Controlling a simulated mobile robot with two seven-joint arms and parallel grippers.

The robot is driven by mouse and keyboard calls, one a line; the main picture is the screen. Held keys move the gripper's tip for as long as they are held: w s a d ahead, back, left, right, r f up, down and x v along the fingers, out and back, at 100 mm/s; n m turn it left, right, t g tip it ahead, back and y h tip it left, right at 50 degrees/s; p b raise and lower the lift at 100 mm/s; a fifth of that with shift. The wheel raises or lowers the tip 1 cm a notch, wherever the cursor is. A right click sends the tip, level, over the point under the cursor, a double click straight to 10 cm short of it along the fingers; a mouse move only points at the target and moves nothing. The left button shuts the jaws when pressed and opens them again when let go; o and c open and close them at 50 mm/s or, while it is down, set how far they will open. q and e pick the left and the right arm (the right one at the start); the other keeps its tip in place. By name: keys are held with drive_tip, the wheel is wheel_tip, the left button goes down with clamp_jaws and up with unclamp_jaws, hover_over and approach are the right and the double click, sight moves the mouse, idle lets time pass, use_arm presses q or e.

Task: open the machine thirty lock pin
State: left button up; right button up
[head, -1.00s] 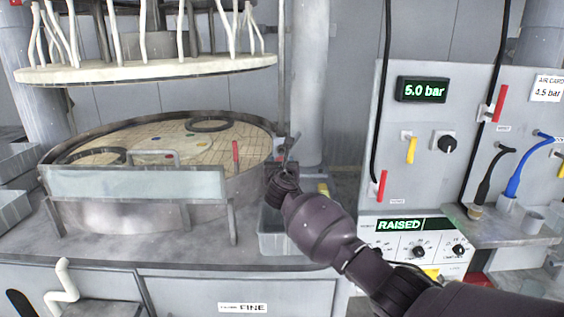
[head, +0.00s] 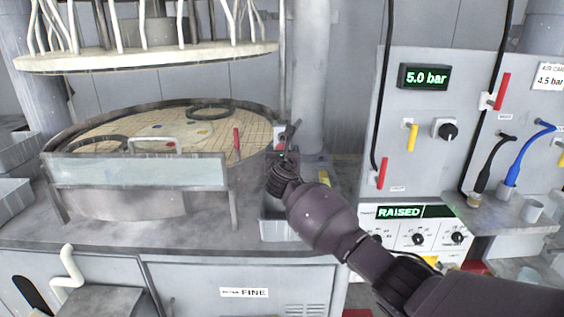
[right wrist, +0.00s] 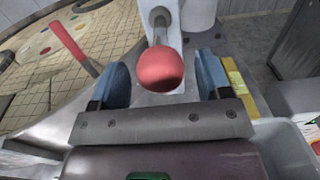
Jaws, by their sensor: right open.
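A red ball knob (right wrist: 160,68) on a metal stem, which looks like the lock pin's handle, shows in the right wrist view. My right gripper (right wrist: 162,82) is open, with one blue-padded finger on each side of the knob and visible gaps between. I cannot tell how deep the knob sits between the fingers. In the head view my right gripper (head: 289,134) is at the right edge of the round polishing machine (head: 130,205); the knob is not clear there. My left gripper is not in view.
A red upright lever (head: 237,140) stands left of my right gripper; it also shows in the right wrist view (right wrist: 72,46). A grey bin (head: 276,226) sits below my forearm. A control panel (head: 430,150) stands right. A raised pale plate (head: 150,59) hangs over the platen.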

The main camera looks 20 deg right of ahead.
drive_tip(key=v, duration=1)
idle(0.3)
drive_tip(key=s+a+r+m+y, duration=0.15)
drive_tip(key=a+m+y, duration=0.4)
drive_tip(key=m, duration=0.65)
drive_tip(key=s+d+f+m+g, duration=0.2)
drive_tip(key=s+d+f+m, duration=0.2)
drive_tip(key=s+f, duration=0.7)
drive_tip(key=s+d+f+m+g, duration=0.2)
drive_tip(key=s+d+f+m, duration=0.3)
drive_tip(key=s+f+m, duration=0.4)
drive_tip(key=s+d+f+m+g, duration=0.1)
drive_tip(key=s+d+f+m, duration=0.4)
drive_tip(key=s+f, duration=0.8)
drive_tip(key=s+m, duration=0.1)
drive_tip(key=s, duration=0.5)
drive_tip(key=shift+f+m+g+h, duration=0.35)
drive_tip(key=shift+m+g, duration=0.05)
drive_tip(key=shift+s, duration=0.15)
